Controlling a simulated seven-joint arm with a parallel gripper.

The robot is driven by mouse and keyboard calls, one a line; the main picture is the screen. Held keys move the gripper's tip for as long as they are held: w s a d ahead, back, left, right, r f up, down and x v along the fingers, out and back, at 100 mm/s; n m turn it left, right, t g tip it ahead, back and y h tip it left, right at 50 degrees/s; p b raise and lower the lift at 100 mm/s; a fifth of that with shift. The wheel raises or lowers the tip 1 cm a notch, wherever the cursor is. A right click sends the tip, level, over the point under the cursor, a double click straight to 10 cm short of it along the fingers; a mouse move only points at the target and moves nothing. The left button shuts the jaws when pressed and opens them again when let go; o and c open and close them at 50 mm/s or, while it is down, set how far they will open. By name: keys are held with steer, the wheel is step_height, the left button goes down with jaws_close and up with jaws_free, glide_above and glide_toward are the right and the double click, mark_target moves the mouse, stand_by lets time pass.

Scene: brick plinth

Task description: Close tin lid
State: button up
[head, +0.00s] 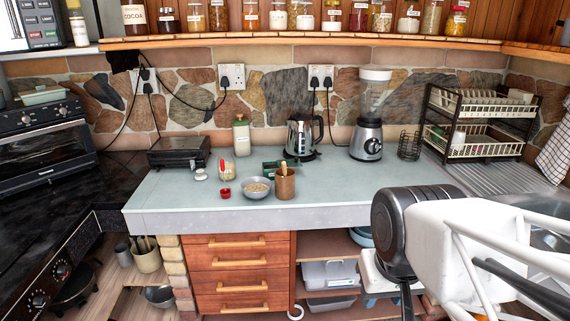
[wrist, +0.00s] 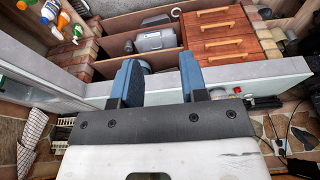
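A small dark green tin (head: 272,168) stands on the pale counter, left of and in front of the kettle; its lid looks raised, but it is too small to be sure. My gripper (wrist: 158,78) shows in the wrist view with its two blue fingers well apart and nothing between them. In the head view my arm is at the lower right, near the counter's front edge, well to the right of the tin and apart from it; the fingertips are hidden there.
Close around the tin are a brown mug (head: 285,187) with a spoon, a grey bowl (head: 257,188), a red cup (head: 225,193), a glass jar (head: 226,170) and the kettle (head: 301,137). A blender (head: 367,137) stands farther right. The counter's front right (head: 340,190) is clear.

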steer(key=shift+w+r, duration=0.1)
steer(key=shift+w, duration=0.1)
steer(key=c, duration=0.5)
steer(key=shift+m+t+y, duration=0.4)
steer(key=shift+m+t, duration=0.2)
steer(key=shift+m, duration=0.2)
steer(key=w+r, duration=0.1)
steer(key=w, duration=0.5)
steer(key=w+r, duration=0.2)
steer(key=w, duration=0.4)
steer(key=w+r, duration=0.2)
steer(key=w, duration=0.4)
steer(key=shift+w+a+r, duration=0.25)
steer(key=shift+w, duration=0.1)
jaws_close()
steer(key=w+f+m+t, duration=0.2)
steer(key=w+f+m, duration=0.1)
steer(key=w, duration=3.2)
steer(key=w+d+f+m, duration=0.1)
steer(key=w+f, duration=0.3)
steer(key=w, duration=0.5)
steer(key=w+d+f+m+t, duration=0.1)
steer(key=w+f, duration=0.3)
steer(key=w, duration=0.5)
steer(key=shift+y, duration=0.4)
steer(key=shift+f, duration=0.1)
